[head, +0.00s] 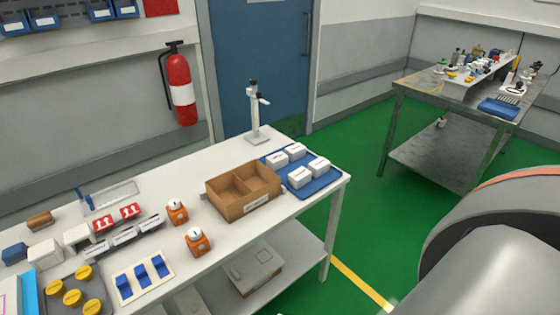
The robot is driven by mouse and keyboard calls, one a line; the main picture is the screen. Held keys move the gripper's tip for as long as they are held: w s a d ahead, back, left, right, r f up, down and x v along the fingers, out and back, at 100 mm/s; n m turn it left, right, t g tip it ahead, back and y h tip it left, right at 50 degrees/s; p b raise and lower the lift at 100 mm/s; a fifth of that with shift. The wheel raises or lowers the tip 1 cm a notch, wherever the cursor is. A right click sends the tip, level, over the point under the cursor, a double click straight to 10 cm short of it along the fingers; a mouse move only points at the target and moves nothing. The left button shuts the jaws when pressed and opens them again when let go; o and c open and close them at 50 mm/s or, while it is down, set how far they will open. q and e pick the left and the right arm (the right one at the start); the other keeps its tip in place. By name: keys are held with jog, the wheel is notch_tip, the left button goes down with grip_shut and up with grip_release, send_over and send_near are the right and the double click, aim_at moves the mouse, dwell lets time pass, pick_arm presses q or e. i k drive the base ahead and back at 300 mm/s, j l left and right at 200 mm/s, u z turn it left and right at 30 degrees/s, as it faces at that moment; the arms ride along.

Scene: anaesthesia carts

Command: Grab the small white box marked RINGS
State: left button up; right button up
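Several small white boxes stand on a blue tray (325,184) at the right end of the near white table. They are a back-left box (277,160), a back-right box (296,150), a front-left box (300,177) and a front-right box (319,167). Their labels are too small to read, so I cannot tell which one is marked RINGS. More white boxes (45,253) stand at the table's left end, also unreadable. Neither of my grippers is in view; a large grey part of my own body fills the lower right.
A divided brown cardboard box (243,203) stands left of the tray. A white stand (254,117) rises behind it, and orange devices (198,243) stand nearer. A cluttered metal table (420,88) is at the far right. Green floor (358,215) lies open between the tables.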

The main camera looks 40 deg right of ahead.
aim_at(276, 161)
jog(key=l, duration=1.4)
jog(key=l+u, duration=0.1)
jog(key=l, duration=1.35)
